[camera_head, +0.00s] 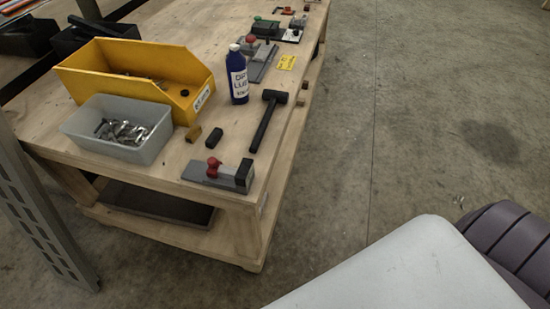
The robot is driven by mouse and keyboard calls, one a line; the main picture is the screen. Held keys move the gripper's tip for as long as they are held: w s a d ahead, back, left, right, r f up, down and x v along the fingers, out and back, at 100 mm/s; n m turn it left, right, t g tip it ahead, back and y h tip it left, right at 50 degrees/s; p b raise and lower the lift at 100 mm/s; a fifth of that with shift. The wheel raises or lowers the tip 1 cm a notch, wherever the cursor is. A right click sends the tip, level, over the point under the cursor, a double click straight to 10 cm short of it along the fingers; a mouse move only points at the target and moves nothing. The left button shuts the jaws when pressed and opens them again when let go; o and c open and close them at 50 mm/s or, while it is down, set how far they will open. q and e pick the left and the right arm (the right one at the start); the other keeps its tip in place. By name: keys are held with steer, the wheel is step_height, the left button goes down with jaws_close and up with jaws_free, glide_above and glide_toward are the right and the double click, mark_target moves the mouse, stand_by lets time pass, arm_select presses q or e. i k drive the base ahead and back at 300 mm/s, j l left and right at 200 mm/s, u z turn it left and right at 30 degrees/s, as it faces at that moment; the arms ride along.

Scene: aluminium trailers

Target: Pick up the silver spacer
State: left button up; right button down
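Several small silver metal parts (122,132) lie in a heap in an open grey plastic bin (146,152) at the near left corner of a wooden workbench (60,108). They are too small to tell whether one of them is the silver spacer. A yellow bin (110,87) behind it holds a few small parts, including one dark round piece; its floor is partly hidden by its front wall. Neither of my grippers is in view.
A grey fixture with a red knob (214,163) sits at the bench's near corner. Beside it are a black hammer (266,122), small black and brown blocks, and a blue bottle (238,80). More fixtures stand farther back.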

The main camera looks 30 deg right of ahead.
mark_target(225, 172)
steer(key=z, duration=0.45)
steer(key=l+u, duration=0.25)
steer(key=l, duration=0.2)
steer(key=k+l+u, duration=0.1)
steer(key=l+u, duration=0.15)
steer(key=l, duration=0.2)
steer(key=k+l+u, duration=0.1)
steer(key=l+u, duration=0.15)
steer(key=l, duration=0.2)
steer(key=k+l+u, duration=0.25)
steer(key=l, duration=0.15)
steer(key=i, duration=0.1)
